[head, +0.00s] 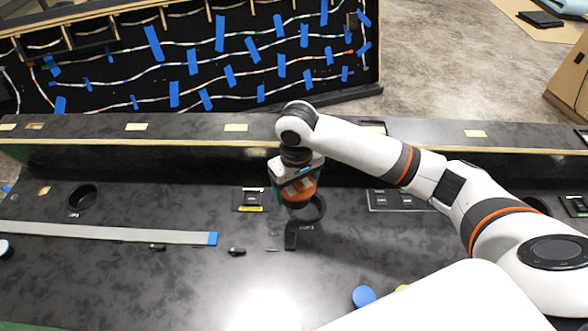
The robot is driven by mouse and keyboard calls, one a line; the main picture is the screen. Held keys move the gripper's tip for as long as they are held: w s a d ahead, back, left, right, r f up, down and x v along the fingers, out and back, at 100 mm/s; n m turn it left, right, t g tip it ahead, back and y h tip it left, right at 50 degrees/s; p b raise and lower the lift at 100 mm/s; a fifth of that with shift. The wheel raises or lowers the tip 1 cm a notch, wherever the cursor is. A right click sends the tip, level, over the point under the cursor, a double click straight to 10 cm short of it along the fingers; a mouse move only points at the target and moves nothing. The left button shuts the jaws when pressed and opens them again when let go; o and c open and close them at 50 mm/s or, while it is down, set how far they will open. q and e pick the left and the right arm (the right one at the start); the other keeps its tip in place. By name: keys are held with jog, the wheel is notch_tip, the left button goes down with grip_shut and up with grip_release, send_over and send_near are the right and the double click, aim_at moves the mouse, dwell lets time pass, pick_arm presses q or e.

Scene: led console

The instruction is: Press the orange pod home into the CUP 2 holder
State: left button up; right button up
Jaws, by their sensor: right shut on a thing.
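The orange pod (299,190) is between the fingers of my right gripper (297,184), which is shut on it. My right arm reaches in from the right side of the head view. A dark round holder (318,212) is directly below and slightly to the right of the pod, partly hidden by it. My left gripper is not in view.
Another dark round holder (81,196) is at the left, and part of a third (537,205) shows behind my right arm. A grey strip (110,233) lies on the console. A blue button (363,296) is near the front. A raised ledge (200,127) runs behind.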

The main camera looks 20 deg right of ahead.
pick_arm(q)
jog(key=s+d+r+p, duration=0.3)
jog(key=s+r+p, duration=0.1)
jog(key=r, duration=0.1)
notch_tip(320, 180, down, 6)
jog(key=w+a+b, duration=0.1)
jog(key=b, duration=0.5)
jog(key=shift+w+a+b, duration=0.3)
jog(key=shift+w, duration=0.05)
pick_arm(e)
jog(key=w+d+f+n, duration=0.1)
jog(key=w+d+f, duration=0.1)
jog(key=f, duration=0.4)
jog(key=w+d+f+n, duration=0.1)
jog(key=w+d+f, duration=0.1)
jog(key=f, duration=0.4)
jog(key=shift+w+d+f, duration=0.25)
jog(key=shift+d+f, duration=0.1)
jog(key=shift+d, duration=0.55)
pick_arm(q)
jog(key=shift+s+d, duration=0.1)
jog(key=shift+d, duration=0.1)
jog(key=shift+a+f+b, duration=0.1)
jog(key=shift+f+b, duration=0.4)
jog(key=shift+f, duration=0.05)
pick_arm(e)
jog(key=shift+s+f, duration=0.1)
jog(key=shift+f, duration=1.35)
jog(key=o, duration=0.9)
